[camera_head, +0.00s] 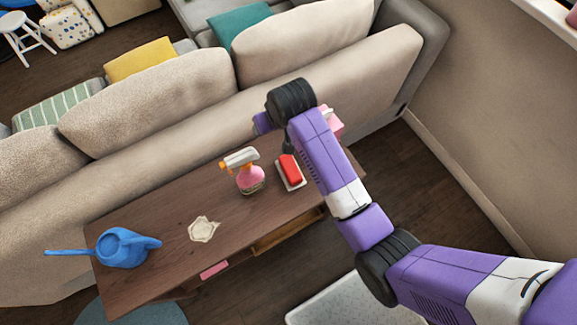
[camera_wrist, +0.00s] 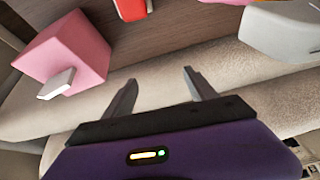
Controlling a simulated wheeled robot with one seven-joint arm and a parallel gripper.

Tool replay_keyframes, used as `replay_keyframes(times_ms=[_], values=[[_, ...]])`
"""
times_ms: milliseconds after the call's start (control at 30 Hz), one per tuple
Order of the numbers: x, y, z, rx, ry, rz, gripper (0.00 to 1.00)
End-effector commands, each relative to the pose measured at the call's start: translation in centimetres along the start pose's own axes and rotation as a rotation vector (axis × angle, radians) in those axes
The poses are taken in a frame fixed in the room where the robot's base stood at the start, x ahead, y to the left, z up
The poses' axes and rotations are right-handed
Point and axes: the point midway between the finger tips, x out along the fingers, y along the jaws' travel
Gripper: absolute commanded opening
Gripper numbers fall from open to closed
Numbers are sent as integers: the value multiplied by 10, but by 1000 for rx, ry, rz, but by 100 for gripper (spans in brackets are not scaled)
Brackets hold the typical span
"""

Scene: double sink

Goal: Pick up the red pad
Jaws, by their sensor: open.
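The red pad (camera_head: 290,168) lies on a small white tray (camera_head: 301,184) on the brown wooden table, beside the arm in the head view. In the wrist view, part of the red pad (camera_wrist: 130,8) shows at the top edge, cut off by the frame. My gripper (camera_wrist: 160,78) is open with nothing between its fingers. The pad is beyond the fingertips and apart from them. The sofa's beige fabric lies behind the fingers in the wrist view. In the head view my arm hides most of the gripper.
A pink spray bottle (camera_head: 250,180) stands left of the pad. A pink box (camera_wrist: 70,50) is left of the fingers in the wrist view. A blue watering can (camera_head: 122,248) and a cream-coloured flat item (camera_head: 203,229) are farther left. The beige sofa (camera_head: 150,105) borders the table.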

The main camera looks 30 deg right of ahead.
Motion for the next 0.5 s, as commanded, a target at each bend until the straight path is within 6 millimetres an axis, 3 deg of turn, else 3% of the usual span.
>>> replay_keyframes(times_ms=[200,367,500], values=[[3,6,78,22,-359,33,65],[-4,8,99,29,-446,42,65],[6,9,107,31,-457,44,65]])
